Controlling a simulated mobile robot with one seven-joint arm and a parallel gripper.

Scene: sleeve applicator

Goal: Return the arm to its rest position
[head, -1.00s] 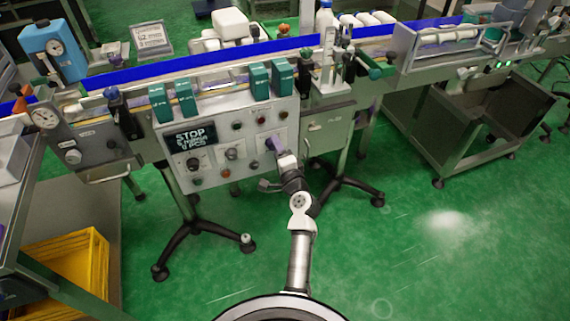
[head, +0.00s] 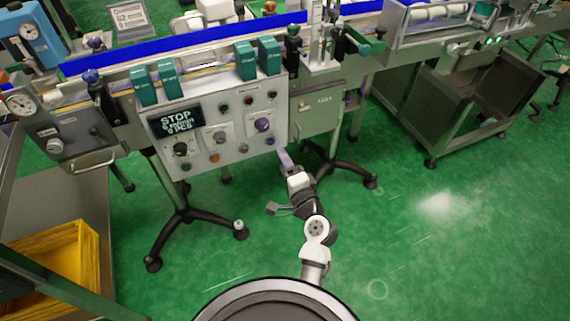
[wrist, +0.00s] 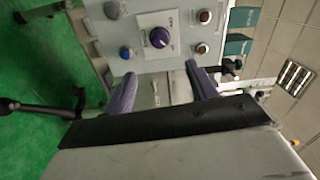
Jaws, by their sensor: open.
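My gripper (head: 285,160) is in front of the machine, just below the lower right of the control panel (head: 205,165). In the wrist view my gripper (wrist: 163,85) shows two purple fingers spread apart with nothing between them. A purple knob (wrist: 160,37) on the panel lies ahead of the fingers, clear of them. The knob also shows in the head view (head: 263,125), above and left of my gripper.
The panel's display (head: 175,118) reads STOP. A black stand leg (head: 190,225) is left of my arm, and another (head: 345,170) is right of it. A yellow crate (head: 85,255) is at lower left. Green floor (head: 400,250) is open at right.

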